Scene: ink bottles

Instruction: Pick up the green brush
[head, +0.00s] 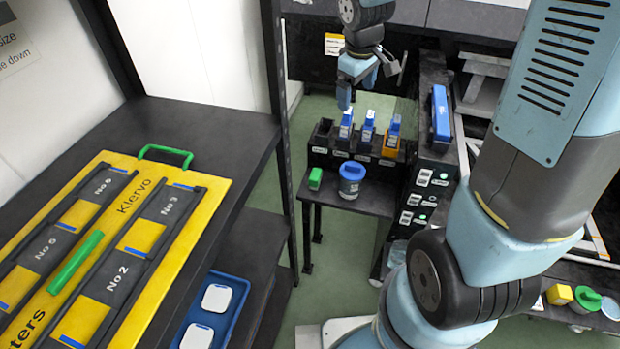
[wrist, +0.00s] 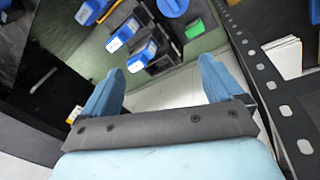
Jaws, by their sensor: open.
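I cannot tell for sure which green thing is the brush. A long green bar (head: 75,262) lies along the middle of the yellow board on the left table. A small green block (head: 315,178) sits on the low dark shelf left of the blue-lidded cup; it also shows in the wrist view (wrist: 195,28). My gripper (head: 358,90) is open and empty, above the rack of blue-capped ink bottles (head: 367,130). In the wrist view its two pale blue fingers (wrist: 160,68) stand wide apart with nothing between them.
The yellow board (head: 140,325) has a green handle (head: 165,155) and dark labelled strips. The blue-lidded cup (head: 351,180) stands before the rack. A dark frame post (head: 283,130) stands between table and rack. A blue object (head: 440,112) lies on the dark cabinet.

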